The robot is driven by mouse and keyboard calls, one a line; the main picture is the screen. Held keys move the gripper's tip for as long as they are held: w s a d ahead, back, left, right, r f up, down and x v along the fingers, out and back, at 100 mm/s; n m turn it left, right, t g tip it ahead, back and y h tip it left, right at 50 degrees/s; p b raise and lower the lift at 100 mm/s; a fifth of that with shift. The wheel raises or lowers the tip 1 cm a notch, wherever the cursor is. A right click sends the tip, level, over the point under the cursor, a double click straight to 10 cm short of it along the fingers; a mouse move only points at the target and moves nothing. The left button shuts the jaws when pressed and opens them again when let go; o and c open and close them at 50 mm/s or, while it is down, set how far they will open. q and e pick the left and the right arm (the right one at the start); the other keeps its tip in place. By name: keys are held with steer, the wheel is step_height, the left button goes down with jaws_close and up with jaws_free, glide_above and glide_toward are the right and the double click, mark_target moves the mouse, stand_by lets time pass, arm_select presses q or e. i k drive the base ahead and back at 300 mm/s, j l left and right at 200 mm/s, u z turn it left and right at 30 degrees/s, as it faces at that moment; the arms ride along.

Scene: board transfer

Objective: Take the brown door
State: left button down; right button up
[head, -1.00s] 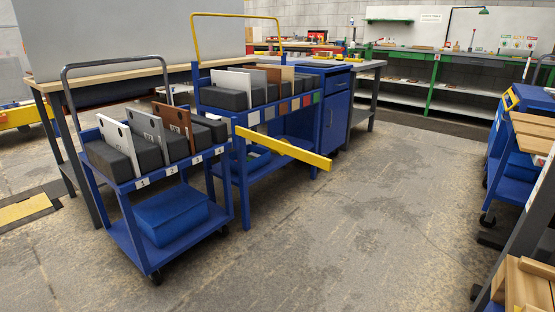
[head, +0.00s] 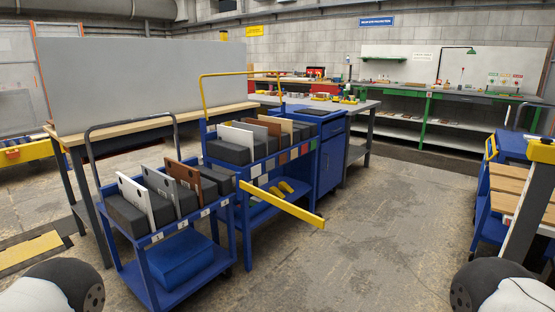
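A brown board (head: 184,174) with a dark hole stands upright between dark foam blocks on the front blue cart, in the rightmost of its board slots. A white board (head: 135,197) and a grey board (head: 159,185) stand to its left. Another brown board (head: 268,126) stands on the rear blue cart behind, between white and tan boards; I cannot tell which brown board is the door. Parts of both my arms show at the bottom corners. Neither gripper is in view.
The front cart (head: 165,233) has number labels and a blue bin (head: 180,262) below. A yellow bar (head: 283,204) juts from the rear cart (head: 246,222) over the floor. Open floor (head: 390,220) lies to the right, before another blue cart (head: 490,215).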

mark_target(186, 176)
steer(key=i+u, duration=0.35)
steer(key=i, duration=0.2)
steer(key=i+l+u, duration=0.3)
steer(key=i, duration=0.25)
steer(key=i+l+u, duration=0.35)
steer(key=l, duration=0.25)
steer(key=i+l+u, duration=0.3)
steer(key=l, duration=0.35)
steer(key=l+u, duration=0.45)
steer(key=l, duration=0.65)
steer(key=l+u, duration=0.5)
steer(key=l, duration=0.6)
steer(key=k, duration=0.1)
